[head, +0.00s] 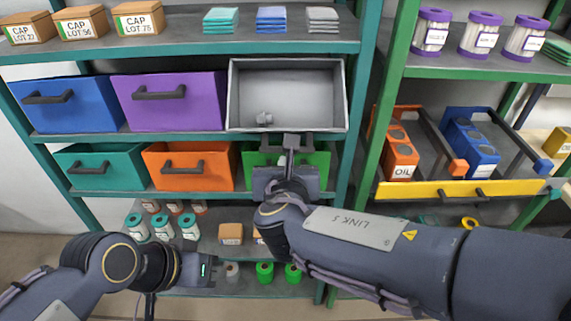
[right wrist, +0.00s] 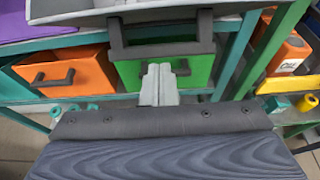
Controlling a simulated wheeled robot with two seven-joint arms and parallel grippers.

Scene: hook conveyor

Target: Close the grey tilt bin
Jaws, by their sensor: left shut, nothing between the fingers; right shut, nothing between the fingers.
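The grey tilt bin (head: 287,90) is in the upper bin row at the right. It is tilted out, and its open inside faces me. A small grey piece (head: 265,118) lies inside it. In the right wrist view, the grey bin's underside edge (right wrist: 130,12) and its dark handle (right wrist: 117,35) show at the top. My right gripper (right wrist: 160,72) is shut and empty, just below that handle and in front of the green bin; whether it touches the handle I cannot tell. My left gripper (head: 208,270) is low at the left, shut, away from the bin.
Blue (head: 68,115) and purple (head: 200,95) bins stand left of the grey bin. Teal (head: 120,160), orange (head: 155,155) and green (right wrist: 200,72) bins are in the row below. A green post (head: 388,90) stands to the right. Boxes and stacked packs fill the top shelf.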

